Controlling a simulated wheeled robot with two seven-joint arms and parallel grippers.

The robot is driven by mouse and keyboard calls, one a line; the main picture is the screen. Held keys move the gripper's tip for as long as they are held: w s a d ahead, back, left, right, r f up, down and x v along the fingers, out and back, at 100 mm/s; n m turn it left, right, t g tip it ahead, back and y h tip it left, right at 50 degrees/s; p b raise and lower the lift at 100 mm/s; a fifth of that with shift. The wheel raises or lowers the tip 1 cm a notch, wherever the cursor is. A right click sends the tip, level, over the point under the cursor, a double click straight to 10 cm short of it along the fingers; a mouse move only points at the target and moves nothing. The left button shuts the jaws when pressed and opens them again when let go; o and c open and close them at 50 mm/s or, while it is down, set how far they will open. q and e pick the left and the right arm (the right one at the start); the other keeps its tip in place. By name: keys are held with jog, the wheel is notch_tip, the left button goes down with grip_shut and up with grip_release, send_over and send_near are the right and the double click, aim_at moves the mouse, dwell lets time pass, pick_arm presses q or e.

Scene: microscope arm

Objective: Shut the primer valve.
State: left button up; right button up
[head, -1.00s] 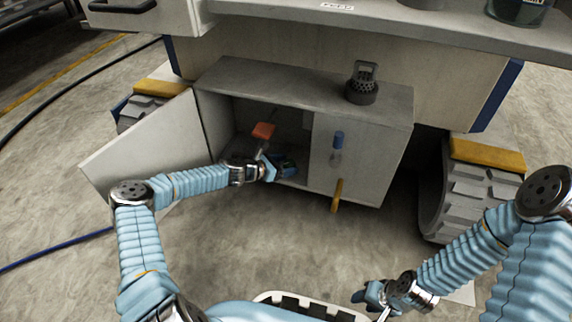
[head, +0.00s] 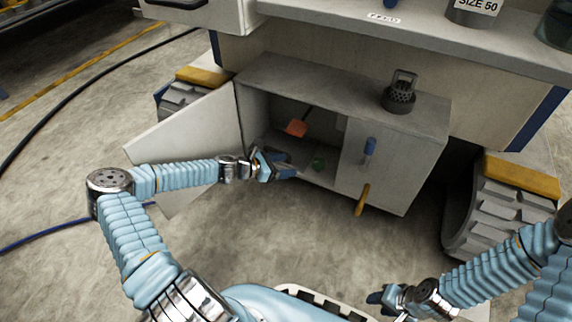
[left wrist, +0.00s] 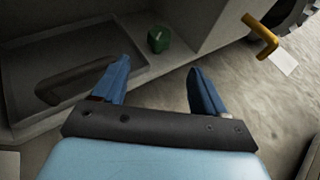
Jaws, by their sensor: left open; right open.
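An orange paddle (head: 297,129) on a dark stem shows inside the open cabinet (head: 345,85). No label tells me which is the primer valve. My left gripper (head: 288,168) is open and empty at the cabinet mouth, below the paddle, its fingers apart in the left wrist view (left wrist: 158,86). My right gripper (head: 376,298) is open, low in front, away from the cabinet.
A small green object (head: 318,163) stands on the cabinet floor, ahead of my left gripper. A dark tray (left wrist: 110,75) lies to its left in the left wrist view. The cabinet door (head: 190,130) hangs open at left. A dark perforated object (head: 399,95) stands on top.

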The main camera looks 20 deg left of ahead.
aim_at(318, 162)
pick_arm(q)
jog(key=s+d+n+t+y+p, duration=0.3)
jog(key=d+n+y, duration=0.3)
jog(key=d, duration=0.1)
jog(key=b+x, duration=0.1)
jog(key=x, duration=0.3)
jog(key=b+x, duration=0.1)
jog(key=x, duration=0.3)
jog(key=b+x, duration=0.1)
jog(key=x, duration=0.3)
jog(key=shift+w+a+f+b, duration=0.15)
jog(key=shift+a+b, duration=0.15)
jog(key=shift+b, duration=0.1)
jog(key=shift+w+d+f, duration=0.1)
jog(key=shift+w+f, duration=0.05)
jog(key=shift+w, duration=0.45)
jog(key=c, duration=1.1)
jog(key=shift+o, duration=0.2)
